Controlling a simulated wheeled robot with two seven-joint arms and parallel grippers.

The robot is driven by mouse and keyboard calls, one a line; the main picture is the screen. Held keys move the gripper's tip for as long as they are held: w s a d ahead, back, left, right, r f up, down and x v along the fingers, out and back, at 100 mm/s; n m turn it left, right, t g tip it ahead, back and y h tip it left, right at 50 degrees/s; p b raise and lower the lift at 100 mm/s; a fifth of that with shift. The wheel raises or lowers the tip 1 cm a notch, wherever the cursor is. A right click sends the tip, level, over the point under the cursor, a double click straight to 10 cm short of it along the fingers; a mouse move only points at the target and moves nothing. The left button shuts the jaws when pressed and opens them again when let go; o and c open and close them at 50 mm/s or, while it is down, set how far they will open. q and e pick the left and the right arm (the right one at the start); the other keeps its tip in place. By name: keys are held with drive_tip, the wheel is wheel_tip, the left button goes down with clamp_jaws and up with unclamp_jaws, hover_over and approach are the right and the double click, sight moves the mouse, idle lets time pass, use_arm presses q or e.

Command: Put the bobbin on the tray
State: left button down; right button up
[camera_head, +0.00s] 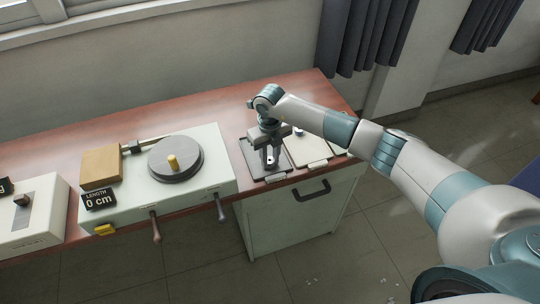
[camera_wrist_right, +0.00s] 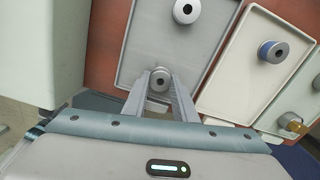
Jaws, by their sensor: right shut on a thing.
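My right gripper (camera_head: 270,158) points down over the dark grey tray (camera_head: 250,155) near the front edge of the table. In the right wrist view its fingers (camera_wrist_right: 160,82) are shut on a grey metal bobbin (camera_wrist_right: 160,79) with a dark centre hole. The held bobbin is over the near part of the grey tray (camera_wrist_right: 150,40); I cannot tell whether it touches the tray. A second grey bobbin (camera_wrist_right: 187,11) stands farther along the same tray. My left gripper is not in view.
A white tray (camera_head: 308,150) beside the grey one holds a blue-and-grey bobbin (camera_wrist_right: 272,50). A brass-and-grey bobbin (camera_wrist_right: 291,122) is on another pale tray at the right. A winding machine (camera_head: 160,180) with a disc and a "LENGTH 0 cm" sign (camera_head: 99,199) stands left of the trays.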

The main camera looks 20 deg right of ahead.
drive_tip(key=shift+f, duration=0.2)
drive_tip(key=o, duration=1)
drive_tip(key=shift+r, duration=0.15)
